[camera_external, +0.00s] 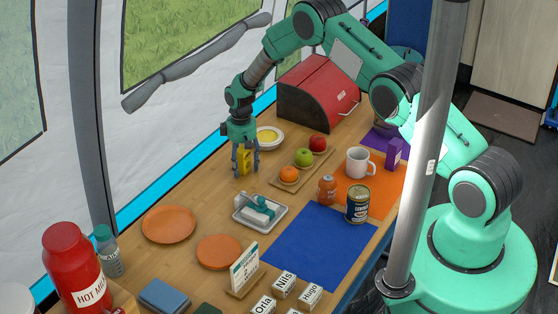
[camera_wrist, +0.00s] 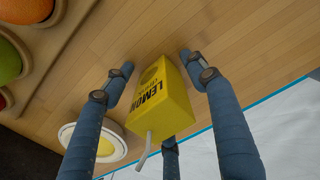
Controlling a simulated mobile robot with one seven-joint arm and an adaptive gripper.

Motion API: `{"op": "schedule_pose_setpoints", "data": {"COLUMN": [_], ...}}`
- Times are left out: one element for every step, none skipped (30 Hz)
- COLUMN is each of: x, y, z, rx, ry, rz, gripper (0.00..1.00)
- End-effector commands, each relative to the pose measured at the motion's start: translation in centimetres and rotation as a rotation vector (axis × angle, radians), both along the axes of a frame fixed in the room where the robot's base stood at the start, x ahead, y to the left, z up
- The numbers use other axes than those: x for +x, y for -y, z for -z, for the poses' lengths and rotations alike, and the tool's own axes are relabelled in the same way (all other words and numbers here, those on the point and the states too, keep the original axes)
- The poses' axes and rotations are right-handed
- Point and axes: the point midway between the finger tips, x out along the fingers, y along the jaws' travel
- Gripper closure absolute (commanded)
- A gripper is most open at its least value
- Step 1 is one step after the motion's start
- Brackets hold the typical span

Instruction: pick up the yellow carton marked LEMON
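The yellow carton marked LEMON (camera_external: 243,160) is upright at the table's far left edge, with a pale straw at its top. In the wrist view the carton (camera_wrist: 160,97) is in the middle, its LEMON side and top facing the camera. My gripper (camera_external: 245,172) points down around it, and its fingers hide part of it in the external view. In the wrist view my gripper (camera_wrist: 157,60) has its fingers spread on different sides of the carton. Gaps show beside the fingertips, so it looks open.
A white bowl with yellow contents (camera_external: 269,138) stands close behind the carton. A board with an orange (camera_external: 289,174), a green apple (camera_external: 304,157) and a red apple (camera_external: 318,143) lies to the right. A red bread box (camera_external: 318,94) stands behind. Bare table lies in front.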

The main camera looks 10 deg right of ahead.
Motion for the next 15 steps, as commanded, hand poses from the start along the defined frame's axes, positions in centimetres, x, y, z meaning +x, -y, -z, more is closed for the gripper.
{"op": "schedule_pose_setpoints", "data": {"x": [0.0,0.0,0.0,-0.01,-0.01,-0.01,-0.01,0.0,0.0,0.0,0.0,0.0,0.0,0.0,0.0], "y": [0.0,0.0,0.0,0.01,0.01,0.01,0.01,0.0,0.0,0.0,0.0,0.0,0.0,0.0,0.0], "z": [0.0,0.0,0.0,0.0,0.0,0.0,0.0,0.0,0.0,-0.01,-0.01,-0.01,-0.01,-0.01,-0.04], "rx": [0.0,0.0,0.0,0.0,0.0,0.0,0.0,0.0,0.0,0.0,0.0,0.0,0.0,0.0,0.0], "ry": [0.0,0.0,0.0,0.0,0.0,0.0,0.0,0.0,0.0,0.0,0.0,0.0,0.0,0.0,0.0], "rz": [0.0,0.0,0.0,0.0,0.0,0.0,0.0,0.0,0.0,0.0,0.0,0.0,0.0,0.0,0.0], "gripper": [0.57,0.63,0.71,0.77,0.79,0.79,0.79,0.79,0.79,0.79,0.79,0.79,0.79,0.79,0.79]}}
